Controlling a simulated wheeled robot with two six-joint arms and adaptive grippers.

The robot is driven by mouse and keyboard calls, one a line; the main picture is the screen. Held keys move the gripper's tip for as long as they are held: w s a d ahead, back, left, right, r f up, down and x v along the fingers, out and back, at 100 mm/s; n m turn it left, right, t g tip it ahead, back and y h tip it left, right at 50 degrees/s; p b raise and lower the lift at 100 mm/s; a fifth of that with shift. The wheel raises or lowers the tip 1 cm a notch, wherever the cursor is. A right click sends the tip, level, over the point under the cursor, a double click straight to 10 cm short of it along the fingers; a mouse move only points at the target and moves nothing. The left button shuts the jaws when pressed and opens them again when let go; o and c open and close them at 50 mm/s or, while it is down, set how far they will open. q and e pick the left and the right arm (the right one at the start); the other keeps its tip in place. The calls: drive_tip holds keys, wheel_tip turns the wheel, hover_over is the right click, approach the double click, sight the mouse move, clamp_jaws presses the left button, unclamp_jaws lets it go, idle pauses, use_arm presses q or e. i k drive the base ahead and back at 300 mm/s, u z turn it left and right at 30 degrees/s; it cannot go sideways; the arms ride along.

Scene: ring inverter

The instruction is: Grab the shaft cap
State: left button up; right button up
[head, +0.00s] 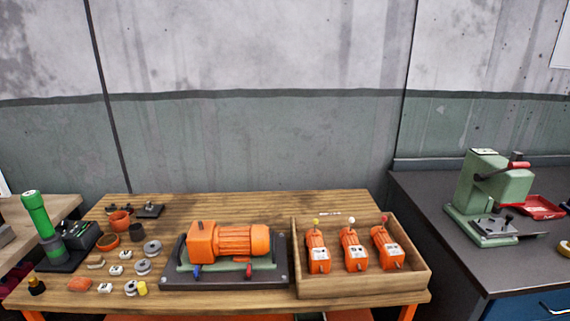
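Neither of my grippers shows in the head view. I cannot tell for certain which part is the shaft cap. Several small parts lie on the left of the wooden table (270,205). They include an orange cup-shaped part (120,220), an orange ring (107,241), a dark round part (136,232), grey discs (143,267) and a small yellow part (142,288). An orange motor (230,242) sits on a dark base plate (227,282) at the middle of the table.
A wooden crate (362,286) at the table's right holds three orange units (354,250). A green-handled tool (38,218) stands at the left. A green press (488,195) and a red tray (540,207) are on the dark bench (440,230) at right. The table's back strip is mostly clear.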

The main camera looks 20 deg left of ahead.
sight(141, 286)
drive_tip(key=u, duration=1.6)
